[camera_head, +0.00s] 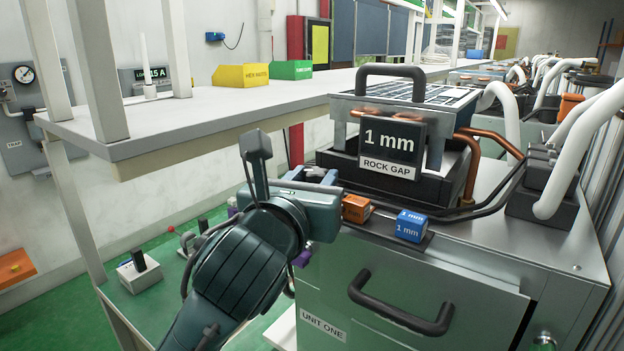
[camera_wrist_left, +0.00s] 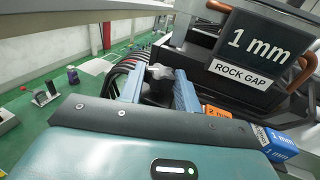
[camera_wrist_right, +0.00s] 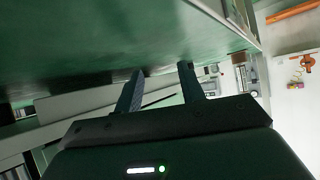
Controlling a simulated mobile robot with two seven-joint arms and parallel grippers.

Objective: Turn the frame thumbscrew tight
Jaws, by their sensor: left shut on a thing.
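The frame thumbscrew (camera_wrist_left: 159,74) is a grey lobed knob at the near left corner of the rock-gap unit. It sits between the blue fingers of my left gripper (camera_wrist_left: 158,86) in the left wrist view, and the fingers are shut on it. In the head view, my left gripper (camera_head: 323,180) reaches the unit's left side, and its body hides most of the knob. The unit carries a "1 mm ROCK GAP" sign (camera_head: 391,148). My right gripper (camera_wrist_right: 160,78) is open and empty, with a green surface beyond its fingers in the right wrist view.
An orange block (camera_head: 356,208) and a blue "1 mm" block (camera_head: 410,226) sit on the cabinet ledge, close right of my left gripper. A drawer handle (camera_head: 400,303) sticks out below. A white bench (camera_head: 215,112) with yellow (camera_head: 241,77) and green (camera_head: 290,70) bins stands behind left.

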